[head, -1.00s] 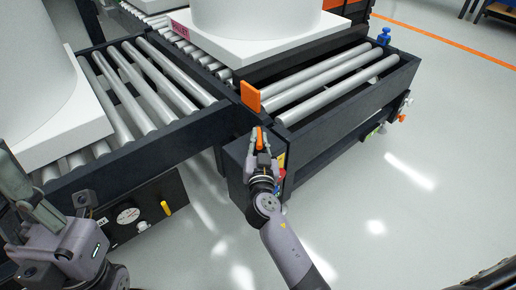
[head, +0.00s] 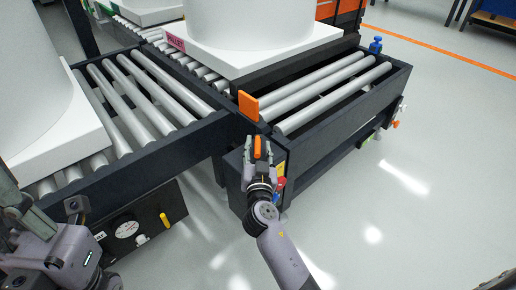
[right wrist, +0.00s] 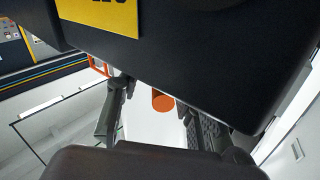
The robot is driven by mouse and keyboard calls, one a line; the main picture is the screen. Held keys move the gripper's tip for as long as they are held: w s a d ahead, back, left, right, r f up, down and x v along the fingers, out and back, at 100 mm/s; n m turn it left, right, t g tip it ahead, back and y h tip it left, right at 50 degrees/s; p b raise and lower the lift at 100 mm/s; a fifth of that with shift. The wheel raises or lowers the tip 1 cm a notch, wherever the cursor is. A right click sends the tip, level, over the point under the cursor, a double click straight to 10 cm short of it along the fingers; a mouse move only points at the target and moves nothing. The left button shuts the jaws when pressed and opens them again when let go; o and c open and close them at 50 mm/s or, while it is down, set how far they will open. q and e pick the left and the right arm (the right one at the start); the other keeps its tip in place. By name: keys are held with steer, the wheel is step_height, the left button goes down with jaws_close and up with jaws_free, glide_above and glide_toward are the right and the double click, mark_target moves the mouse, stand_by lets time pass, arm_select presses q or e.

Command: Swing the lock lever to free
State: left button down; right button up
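The lock lever shows as an orange handle (head: 257,146) at the corner of the dark lift frame, just below an upright orange plate (head: 248,105). My right gripper (head: 258,150) is at the lever, with a finger on either side of it. In the right wrist view the lever's round orange end (right wrist: 162,101) lies between the two fingers (right wrist: 158,118), with gaps beside it, so the gripper looks open around it. My left gripper (head: 12,205) is partly cut off at the left edge; its opening cannot be made out.
A roller conveyor (head: 150,90) on the left meets the lift's roller deck (head: 325,95). A white pallet (head: 255,55) with a large white tank (head: 255,20) stands at the back. A gauge panel (head: 145,222) is below the conveyor. The floor at right is clear.

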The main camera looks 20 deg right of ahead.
steer(key=v, duration=1.2)
steer(key=shift+c, duration=0.5)
